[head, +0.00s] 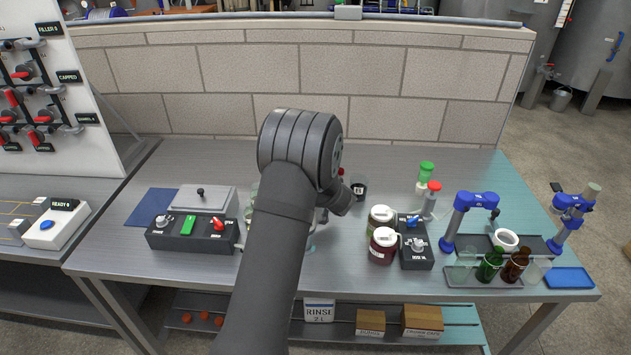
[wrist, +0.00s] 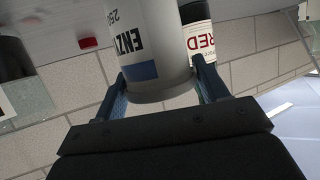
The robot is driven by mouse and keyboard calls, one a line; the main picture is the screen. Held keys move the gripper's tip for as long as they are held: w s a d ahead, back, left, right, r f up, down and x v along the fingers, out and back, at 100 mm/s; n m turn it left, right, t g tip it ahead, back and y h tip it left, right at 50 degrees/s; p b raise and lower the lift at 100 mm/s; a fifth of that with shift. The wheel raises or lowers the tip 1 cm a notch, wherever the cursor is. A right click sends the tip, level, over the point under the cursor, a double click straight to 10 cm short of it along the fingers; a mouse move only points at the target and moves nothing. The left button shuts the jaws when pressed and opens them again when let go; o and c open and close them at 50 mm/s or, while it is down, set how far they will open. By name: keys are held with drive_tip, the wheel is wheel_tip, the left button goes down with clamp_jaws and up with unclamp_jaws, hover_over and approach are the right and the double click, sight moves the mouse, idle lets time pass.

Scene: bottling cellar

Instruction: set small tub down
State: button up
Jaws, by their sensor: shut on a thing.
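The small tub (wrist: 150,45) is white with a blue patch and black lettering that reads "ENZ" and "250". In the wrist view it sits between the two blue fingers of my gripper (wrist: 161,82), which is shut on it. The tub's far end runs out of the top of that view, so I cannot tell whether it touches a surface. In the head view my arm hides the gripper and the tub. A dark container with a white label reading "RED" (wrist: 201,40) stands close beside the tub in the wrist view.
A dark jar with a white label (head: 359,187) stands right of my wrist. Lidded jars (head: 382,246) and a switch box (head: 415,254) stand nearer the front. A control box (head: 190,237) is at left. A bottle rack (head: 480,281) is at right. The back centre-right bench (head: 390,160) is clear.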

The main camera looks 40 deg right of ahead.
drive_tip(key=o, duration=1.2)
drive_tip(key=shift+c, duration=0.2)
drive_tip(key=shift+r, duration=0.1)
drive_tip(key=v, duration=1.2)
